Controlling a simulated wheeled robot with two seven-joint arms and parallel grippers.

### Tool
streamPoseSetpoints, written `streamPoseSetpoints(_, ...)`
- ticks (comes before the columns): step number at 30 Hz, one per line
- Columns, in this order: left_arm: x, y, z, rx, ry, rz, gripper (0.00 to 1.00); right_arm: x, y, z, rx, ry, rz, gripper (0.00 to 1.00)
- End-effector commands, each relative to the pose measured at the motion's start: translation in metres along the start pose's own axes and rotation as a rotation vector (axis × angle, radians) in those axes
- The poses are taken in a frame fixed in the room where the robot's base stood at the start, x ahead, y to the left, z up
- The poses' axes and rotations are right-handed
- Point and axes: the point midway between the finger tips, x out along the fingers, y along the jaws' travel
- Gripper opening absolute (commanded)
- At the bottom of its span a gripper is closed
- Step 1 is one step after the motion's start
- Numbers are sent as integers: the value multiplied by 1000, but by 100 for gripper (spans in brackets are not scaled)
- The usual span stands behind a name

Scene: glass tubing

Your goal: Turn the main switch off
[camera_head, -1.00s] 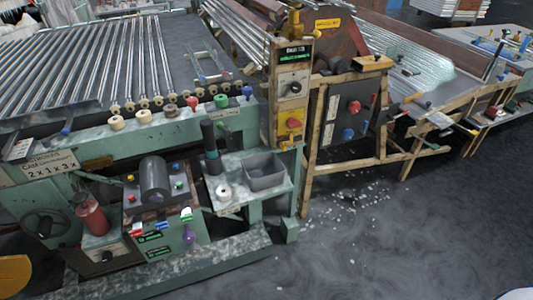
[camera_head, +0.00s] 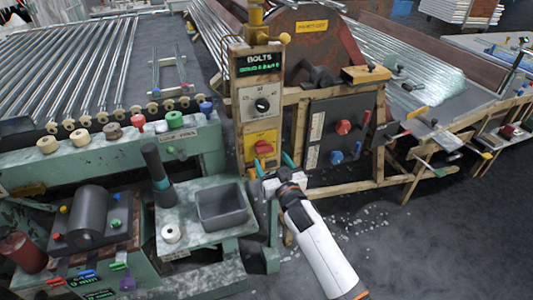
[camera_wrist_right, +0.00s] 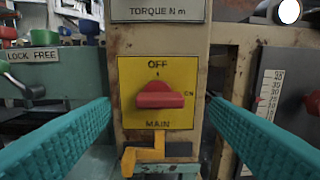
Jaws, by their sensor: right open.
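The main switch is a red knob (camera_head: 264,147) on a yellow plate (camera_head: 254,136), low on a tall beige control post. In the right wrist view the knob (camera_wrist_right: 160,96) lies horizontal, and the plate (camera_wrist_right: 128,70) reads OFF at the top, ON at the right and MAIN at the bottom. My right gripper (camera_head: 273,164) is just in front of the plate, open and empty. In the wrist view its teal fingers (camera_wrist_right: 158,110) stand wide apart, left and right of the knob, not touching it. My left gripper is not in view.
A yellow bracket (camera_wrist_right: 145,154) juts out just below the plate. A black dial (camera_head: 262,104) and a green display (camera_head: 259,63) sit above. A grey bin (camera_head: 222,206) stands left of my right arm. A dark panel with red and blue knobs (camera_head: 343,127) is at right.

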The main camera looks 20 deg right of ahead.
Motion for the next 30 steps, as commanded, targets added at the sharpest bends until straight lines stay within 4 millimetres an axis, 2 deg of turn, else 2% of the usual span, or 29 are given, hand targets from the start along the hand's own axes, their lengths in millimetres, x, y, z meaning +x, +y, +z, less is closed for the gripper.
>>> streamPoseSetpoints(3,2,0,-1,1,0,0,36,24,0,-1,0,2,0,71)
streamPoseSetpoints(9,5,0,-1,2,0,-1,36,47,1,-2,0,3,1,71)
streamPoseSetpoints(20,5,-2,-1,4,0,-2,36,53,1,-2,0,4,1,71)
streamPoseSetpoints(21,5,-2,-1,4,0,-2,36,53,1,-2,0,4,1,69)
streamPoseSetpoints(23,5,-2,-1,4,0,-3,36,53,1,-2,0,4,1,59)
streamPoseSetpoints(29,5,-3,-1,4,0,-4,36,53,1,-3,0,5,1,27)
streamPoseSetpoints(30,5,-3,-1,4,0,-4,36,53,1,-3,0,5,1,26)
